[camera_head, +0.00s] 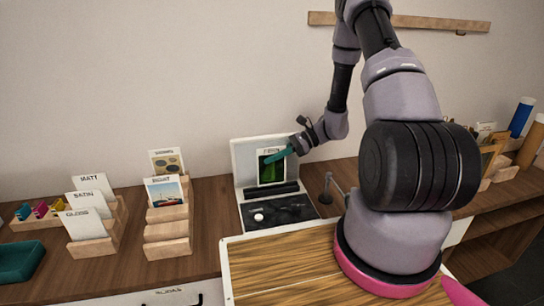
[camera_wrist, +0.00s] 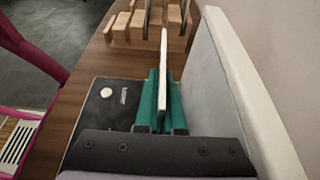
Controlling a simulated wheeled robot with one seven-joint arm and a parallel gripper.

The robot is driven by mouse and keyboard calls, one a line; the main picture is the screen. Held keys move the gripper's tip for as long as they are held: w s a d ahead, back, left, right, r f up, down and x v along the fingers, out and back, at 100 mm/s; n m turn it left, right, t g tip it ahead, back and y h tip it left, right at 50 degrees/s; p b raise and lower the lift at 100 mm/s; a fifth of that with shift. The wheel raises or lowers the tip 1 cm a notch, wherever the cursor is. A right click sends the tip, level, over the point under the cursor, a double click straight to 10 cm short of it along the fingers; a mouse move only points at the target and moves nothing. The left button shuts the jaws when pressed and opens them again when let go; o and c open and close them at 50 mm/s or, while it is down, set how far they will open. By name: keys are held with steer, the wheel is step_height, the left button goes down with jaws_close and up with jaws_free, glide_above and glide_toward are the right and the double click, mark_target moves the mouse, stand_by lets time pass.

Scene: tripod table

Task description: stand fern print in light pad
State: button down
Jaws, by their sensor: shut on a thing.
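The fern print (camera_head: 271,170) is a white-bordered card with a dark green picture and a label reading FERN at its top. It is upright in front of the pale back panel of the light pad (camera_head: 245,155). My gripper (camera_head: 284,154) is shut on the print near its upper part. In the wrist view the print (camera_wrist: 163,62) shows edge-on between the teal fingers (camera_wrist: 160,105), beside the pad's tall panel (camera_wrist: 212,85) and apart from it at the top. Whether its lower edge touches the pad's dark ledge, I cannot tell.
The pad's dark base (camera_head: 280,213) has a white knob (camera_head: 259,217). A stepped wooden rack (camera_head: 168,232) with prints stands left, beside paper holders marked MATT, SATIN and GLOSS (camera_head: 86,225). A teal tray (camera_head: 20,261) is far left. A small dark stand (camera_head: 326,188) is right of the pad.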

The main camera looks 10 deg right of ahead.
steer(key=shift+f, duration=0.15)
stand_by(0.5)
steer(key=shift+f, duration=1.35)
steer(key=c, duration=1)
jaws_free()
steer(key=shift+o, duration=0.2)
steer(key=shift+d, duration=0.1)
steer(key=v, duration=1)
steer(key=shift+d, duration=0.3)
steer(key=shift+r, duration=0.1)
